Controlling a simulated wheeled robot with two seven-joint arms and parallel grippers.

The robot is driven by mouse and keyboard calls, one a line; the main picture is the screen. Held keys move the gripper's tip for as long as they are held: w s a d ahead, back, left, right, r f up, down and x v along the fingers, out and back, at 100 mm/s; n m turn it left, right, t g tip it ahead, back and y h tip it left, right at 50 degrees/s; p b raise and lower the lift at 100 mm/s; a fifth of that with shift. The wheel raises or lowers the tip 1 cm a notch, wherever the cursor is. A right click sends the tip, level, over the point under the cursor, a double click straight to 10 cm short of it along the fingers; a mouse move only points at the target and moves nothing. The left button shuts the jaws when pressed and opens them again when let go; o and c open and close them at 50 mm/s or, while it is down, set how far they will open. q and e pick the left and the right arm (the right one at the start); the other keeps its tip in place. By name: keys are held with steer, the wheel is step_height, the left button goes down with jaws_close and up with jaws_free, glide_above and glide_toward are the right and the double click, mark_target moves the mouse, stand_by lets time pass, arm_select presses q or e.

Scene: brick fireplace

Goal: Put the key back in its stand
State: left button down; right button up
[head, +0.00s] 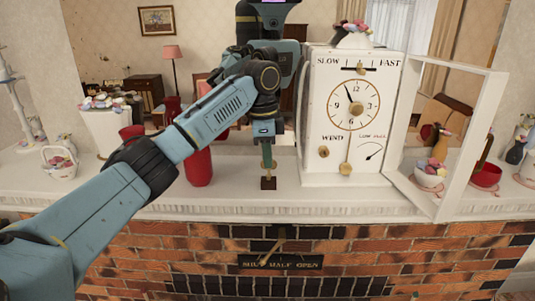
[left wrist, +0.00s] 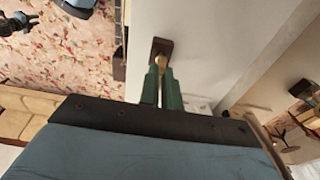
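The small dark brown stand (head: 268,184) is on the mantel directly below the fingertips; in the left wrist view the stand (left wrist: 162,46) lies just beyond the key. The key's lower end meets or nearly meets the stand; whether it is seated I cannot tell. Most of the key is hidden by the fingers.
A red vase (head: 198,166) stands left of the gripper, behind my forearm. A white basket (head: 60,166) is farther left. The mantel's front edge (head: 330,210) is close; a mirror is behind.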

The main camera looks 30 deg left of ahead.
arm_select(q)
steer(key=shift+f, duration=0.45)
steer(key=c, duration=1.1)
jaws_free()
steer(key=shift+o, duration=0.2)
steer(key=shift+r, duration=0.15)
steer(key=shift+r, duration=3.4)
steer(key=shift+f, duration=0.1)
